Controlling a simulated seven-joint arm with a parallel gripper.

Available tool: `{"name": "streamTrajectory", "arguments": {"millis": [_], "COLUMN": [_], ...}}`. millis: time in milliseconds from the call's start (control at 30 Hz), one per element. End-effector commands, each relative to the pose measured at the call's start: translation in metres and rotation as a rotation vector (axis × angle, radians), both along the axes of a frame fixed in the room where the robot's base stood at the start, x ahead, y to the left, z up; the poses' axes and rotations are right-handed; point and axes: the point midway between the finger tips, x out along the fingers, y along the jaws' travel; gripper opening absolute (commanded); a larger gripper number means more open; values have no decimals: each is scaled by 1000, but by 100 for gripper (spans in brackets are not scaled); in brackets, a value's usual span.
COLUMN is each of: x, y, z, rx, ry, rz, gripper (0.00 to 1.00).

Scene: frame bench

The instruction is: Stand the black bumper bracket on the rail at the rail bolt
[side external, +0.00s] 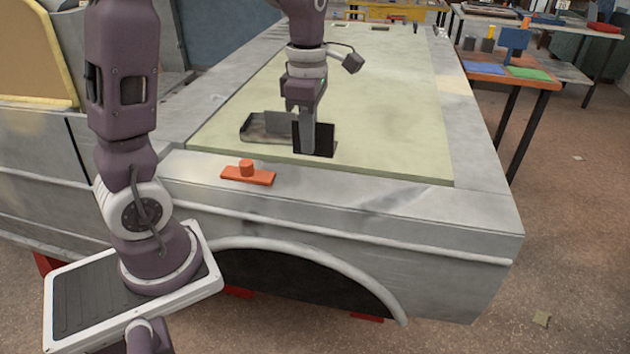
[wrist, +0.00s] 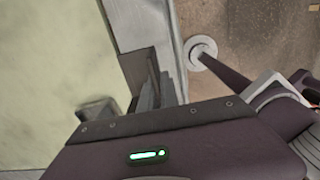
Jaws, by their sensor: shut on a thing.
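My gripper (side external: 308,146) points down over the pale green bed and is shut on the black bumper bracket (side external: 325,141). The bracket shows as a dark, upright plate beside the fingers, low over the bed. I cannot tell whether its lower edge touches the bed. In the wrist view a dark plate (wrist: 135,72) beside the fingers seems to be the bracket, partly hidden. The rail (side external: 350,190) is the grey metal edge in front of the bed. The orange rail bolt (side external: 246,167) stands on an orange base plate (side external: 258,178) on the rail, in front and left of my gripper.
A dark shallow tray (side external: 253,133) with a grey upright plate (side external: 278,123) lies left of my gripper on the bed (side external: 390,120). The bed's right side is clear. An orange-topped table (side external: 490,72) with coloured pieces stands at right, apart from the bench.

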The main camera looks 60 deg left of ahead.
Motion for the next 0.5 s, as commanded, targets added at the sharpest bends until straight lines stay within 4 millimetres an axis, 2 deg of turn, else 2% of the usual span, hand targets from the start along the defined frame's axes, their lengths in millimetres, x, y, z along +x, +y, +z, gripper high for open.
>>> {"name": "streamTrajectory", "arguments": {"millis": [100,333,400,500], "x": [-2,-2,-2,-1], "y": [0,0,0,0], "z": [-31,-74,-85,-90], "rx": [-4,-2,-1,-1], "ry": [9,9,7,4], "rz": [2,1,1,0], "gripper": [0,0,0,0]}}
